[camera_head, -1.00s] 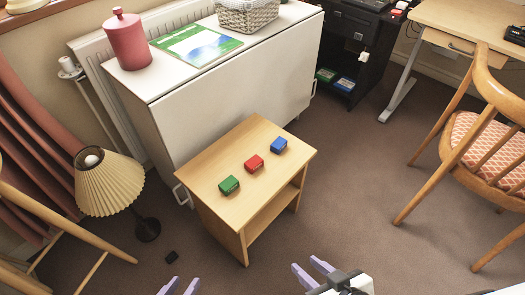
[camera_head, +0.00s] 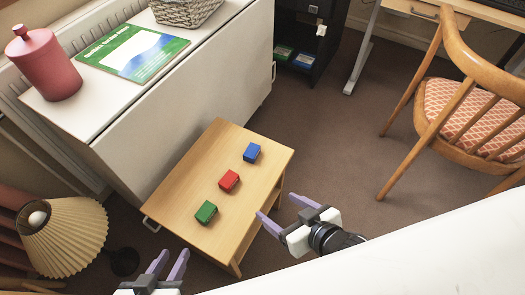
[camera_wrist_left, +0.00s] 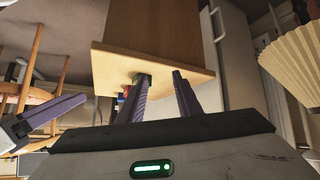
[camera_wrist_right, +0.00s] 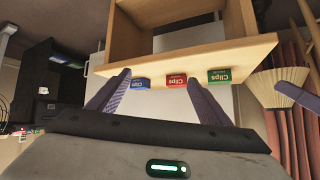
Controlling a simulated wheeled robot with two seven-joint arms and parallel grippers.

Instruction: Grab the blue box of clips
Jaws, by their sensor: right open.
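The blue box of clips (camera_head: 252,152) sits on the small wooden table (camera_head: 190,185), at the far right end of a row with a red box (camera_head: 229,181) and a green box (camera_head: 206,212). My right gripper (camera_head: 277,208) is open and empty beside the table's right edge, apart from the blue box. My left gripper (camera_head: 168,264) is open and empty in front of the table's near end.
A white cabinet (camera_head: 180,110) stands behind the table, with a red canister (camera_head: 47,65) and a green book (camera_head: 132,50) on top. A pleated lamp (camera_head: 65,237) stands left. A wooden chair (camera_head: 470,110) is at right. The carpet between table and chair is clear.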

